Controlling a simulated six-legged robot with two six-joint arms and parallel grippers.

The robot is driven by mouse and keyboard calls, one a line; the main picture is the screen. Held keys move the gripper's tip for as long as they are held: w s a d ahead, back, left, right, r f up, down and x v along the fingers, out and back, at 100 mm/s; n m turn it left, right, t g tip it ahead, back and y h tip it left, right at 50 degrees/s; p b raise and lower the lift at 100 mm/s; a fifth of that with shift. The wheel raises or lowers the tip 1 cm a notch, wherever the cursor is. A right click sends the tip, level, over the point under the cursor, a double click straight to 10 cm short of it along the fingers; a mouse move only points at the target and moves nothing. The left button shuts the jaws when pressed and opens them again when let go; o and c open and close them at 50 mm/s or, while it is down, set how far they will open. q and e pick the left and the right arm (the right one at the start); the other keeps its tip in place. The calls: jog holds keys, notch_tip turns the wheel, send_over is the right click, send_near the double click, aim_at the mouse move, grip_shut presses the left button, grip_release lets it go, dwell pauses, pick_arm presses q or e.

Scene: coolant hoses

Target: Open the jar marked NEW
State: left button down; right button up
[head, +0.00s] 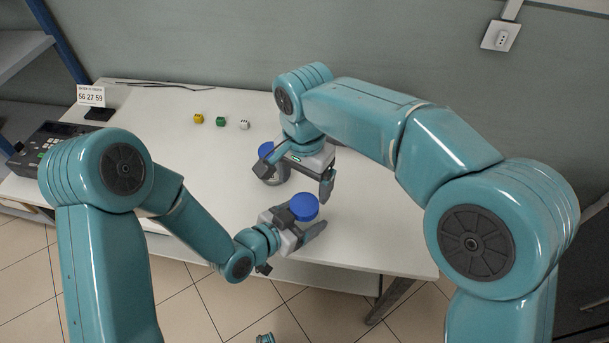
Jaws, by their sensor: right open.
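A jar with a round blue lid (304,207) is at my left gripper (300,219), near the table's front edge. The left fingers lie on both sides of this jar, shut on it, and its body is mostly hidden below the lid. A second blue-lidded jar (266,150) stands farther back and to the left, partly hidden behind my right gripper (295,181). The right gripper is open and points down, its fingers spread, behind the held jar. No marking can be read on either jar, so I cannot tell which is NEW.
The white table (205,165) has several small dice: yellow (198,119), green (220,121) and white (244,125). A black device (50,143) and a small sign reading 56 27 59 (91,96) are at the left end. The table's left middle is clear.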

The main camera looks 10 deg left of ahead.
aim_at(305, 204)
notch_tip(305, 204, down, 7)
jog(key=shift+r, duration=0.1)
dwell(0.3)
jog(key=c, duration=1.1)
jog(key=n, duration=0.6)
jog(key=shift+d+n, duration=0.1)
jog(key=shift+n, duration=0.2)
jog(key=o, duration=1.1)
jog(key=shift+o, duration=0.4)
